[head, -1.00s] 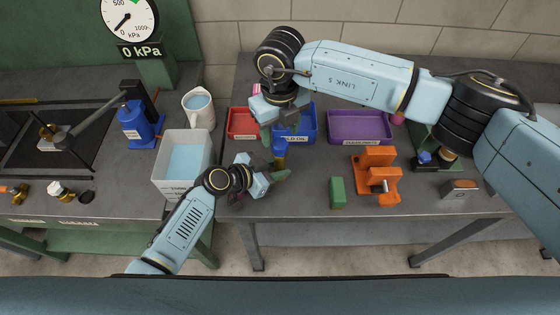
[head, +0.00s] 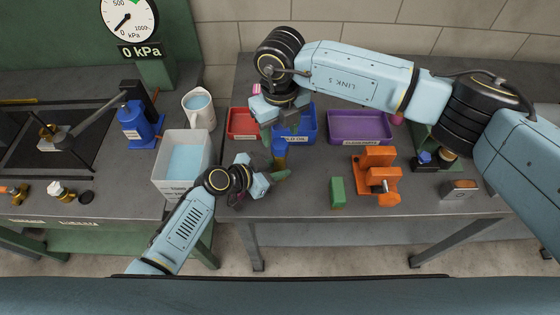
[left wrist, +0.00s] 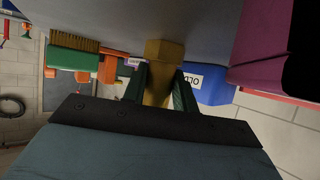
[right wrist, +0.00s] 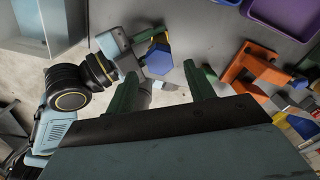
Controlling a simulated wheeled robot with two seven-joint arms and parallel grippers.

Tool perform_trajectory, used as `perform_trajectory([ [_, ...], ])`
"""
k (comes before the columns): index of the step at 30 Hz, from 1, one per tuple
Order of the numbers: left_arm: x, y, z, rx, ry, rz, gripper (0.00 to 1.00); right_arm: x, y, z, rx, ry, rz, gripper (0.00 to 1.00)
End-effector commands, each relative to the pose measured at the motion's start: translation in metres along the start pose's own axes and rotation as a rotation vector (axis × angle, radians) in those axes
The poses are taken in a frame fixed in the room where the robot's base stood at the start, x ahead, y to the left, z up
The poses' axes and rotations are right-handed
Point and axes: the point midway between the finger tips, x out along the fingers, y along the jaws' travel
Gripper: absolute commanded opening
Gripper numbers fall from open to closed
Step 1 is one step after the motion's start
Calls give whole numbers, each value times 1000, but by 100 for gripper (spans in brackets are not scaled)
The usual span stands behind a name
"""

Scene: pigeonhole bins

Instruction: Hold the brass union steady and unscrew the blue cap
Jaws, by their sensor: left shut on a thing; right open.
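The brass union (left wrist: 160,70) stands between the green fingers of my left gripper (left wrist: 160,88), which is shut on it. In the head view my left gripper (head: 271,181) holds the union at the front of the workbench. The blue cap (head: 279,147) sits on top of the union; in the right wrist view the hexagonal blue cap (right wrist: 158,59) shows from above. My right gripper (right wrist: 165,85) is open and empty. In the head view my right gripper (head: 277,122) is above and behind the cap, apart from it.
Behind are a red bin (head: 242,124), a blue bin (head: 311,125) and a purple bin (head: 360,126). To the right stand a green-backed brush (head: 337,192) and an orange vise (head: 376,176). A water tub (head: 164,174) and a pitcher (head: 199,109) stand left. Bench between union and brush is clear.

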Motion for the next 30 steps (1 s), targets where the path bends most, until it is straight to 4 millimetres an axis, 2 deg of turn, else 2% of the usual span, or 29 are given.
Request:
perform_trajectory([
  [1, 0, 2, 11, -1, -21, 6, 1, 0, 0, 0, 0, 0, 0, 53],
  [8, -1, 3, 11, 0, -21, 6, 1, 3, 0, 0, 0, 1, 0, 53],
  [30, -1, 3, 11, 0, -21, 6, 1, 39, 0, 0, 0, 1, 0, 53],
])
